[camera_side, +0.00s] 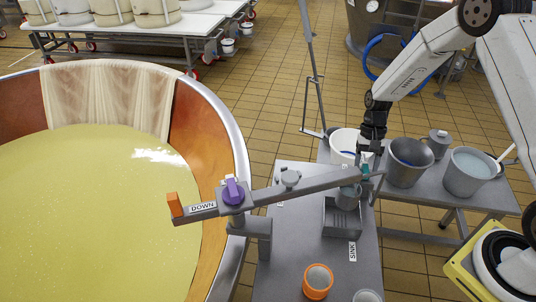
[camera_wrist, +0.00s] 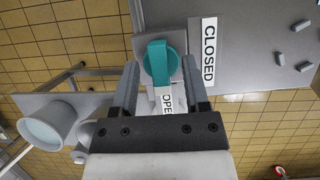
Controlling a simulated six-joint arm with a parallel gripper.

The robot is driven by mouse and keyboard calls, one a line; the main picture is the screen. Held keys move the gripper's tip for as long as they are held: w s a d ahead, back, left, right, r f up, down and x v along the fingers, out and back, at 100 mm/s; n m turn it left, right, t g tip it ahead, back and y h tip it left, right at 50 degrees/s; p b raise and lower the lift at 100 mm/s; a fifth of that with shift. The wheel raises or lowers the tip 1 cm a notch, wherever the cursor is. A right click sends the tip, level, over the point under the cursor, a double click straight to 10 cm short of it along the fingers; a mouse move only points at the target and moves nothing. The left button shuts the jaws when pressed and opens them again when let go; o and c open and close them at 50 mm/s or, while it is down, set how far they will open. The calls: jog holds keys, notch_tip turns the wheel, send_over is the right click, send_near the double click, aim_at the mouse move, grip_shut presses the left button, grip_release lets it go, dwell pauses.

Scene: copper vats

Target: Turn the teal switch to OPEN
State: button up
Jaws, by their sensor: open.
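The teal switch (camera_wrist: 158,62) sits on a grey plate in the wrist view, its bar lying along the picture's vertical. The CLOSED label (camera_wrist: 208,52) is to its right. The OPEN label (camera_wrist: 166,101) is just below the bar, partly hidden by my gripper. My gripper (camera_wrist: 160,68) is open, with one finger on each side of the switch; I cannot tell whether either finger touches it. In the side view the teal switch (camera_side: 365,171) shows small at the right end of the grey beam, with my gripper (camera_side: 369,154) pointing down just above it.
The grey beam (camera_side: 310,187) carries a purple switch (camera_side: 233,191) and an orange block (camera_side: 174,204) by the large vat (camera_side: 238,130). Metal buckets (camera_side: 409,161) stand right of my gripper. An orange cup (camera_side: 318,280) stands on the front table.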

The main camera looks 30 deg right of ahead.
jog(key=v, duration=0.7)
jog(key=shift+r, duration=0.25)
dwell(0.4)
jog(key=shift+s+a+r+n, duration=0.15)
jog(key=shift+a+r+n, duration=0.15)
jog(key=shift+a+r, duration=0.05)
jog(key=s+a+r+n+t+h, duration=0.3)
jog(key=s+a+r+n+t, duration=0.2)
jog(key=s, duration=0.7)
jog(key=a+n+t, duration=0.1)
jog(key=a+n, duration=0.1)
jog(key=a, duration=0.1)
jog(key=shift+a+r+n, duration=0.2)
jog(key=shift+a+n, duration=0.1)
